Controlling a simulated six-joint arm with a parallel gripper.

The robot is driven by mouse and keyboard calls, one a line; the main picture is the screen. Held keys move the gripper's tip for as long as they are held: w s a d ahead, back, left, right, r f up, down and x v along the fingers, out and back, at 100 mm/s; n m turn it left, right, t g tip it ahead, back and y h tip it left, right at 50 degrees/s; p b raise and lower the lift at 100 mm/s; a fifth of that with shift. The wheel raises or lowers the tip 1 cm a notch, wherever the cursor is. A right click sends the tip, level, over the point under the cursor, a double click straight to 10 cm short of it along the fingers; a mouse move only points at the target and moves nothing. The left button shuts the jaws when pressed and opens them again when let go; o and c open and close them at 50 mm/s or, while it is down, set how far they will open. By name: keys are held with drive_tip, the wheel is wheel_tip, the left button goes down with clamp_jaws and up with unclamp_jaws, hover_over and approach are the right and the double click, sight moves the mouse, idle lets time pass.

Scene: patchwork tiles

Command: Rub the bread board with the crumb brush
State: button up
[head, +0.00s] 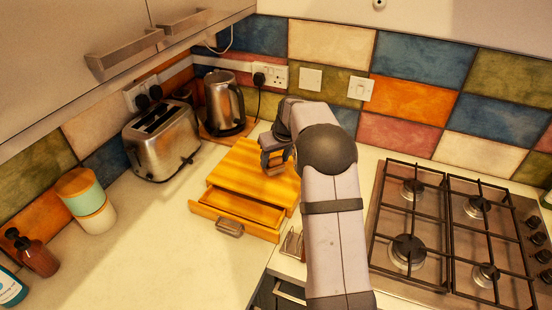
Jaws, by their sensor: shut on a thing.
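The bread board (232,168) is a wooden block on the counter, with a front drawer (214,217) pulled partly open. My gripper (273,166) reaches down over the back right part of the board's top. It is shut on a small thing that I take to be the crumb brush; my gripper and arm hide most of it. I cannot tell whether its lower end touches the board. My arm covers the board's right edge.
A toaster (161,138) and a kettle (224,104) stand behind left of the board. A gas hob (457,232) is to the right. A teal-banded canister (87,200) and bottles (33,252) stand at far left. The counter at front left is clear.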

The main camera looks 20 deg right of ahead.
drive_tip(key=shift+w+a+r+p, duration=0.1)
drive_tip(key=shift+w+a+p, duration=3.1)
drive_tip(key=shift+w+a, duration=0.6)
wheel_tip(320, 180, up, 2)
drive_tip(key=shift+a+r+p, duration=0.1)
drive_tip(key=shift+p, duration=0.4)
drive_tip(key=shift+r+p, duration=1.95)
drive_tip(key=shift+r, duration=0.9)
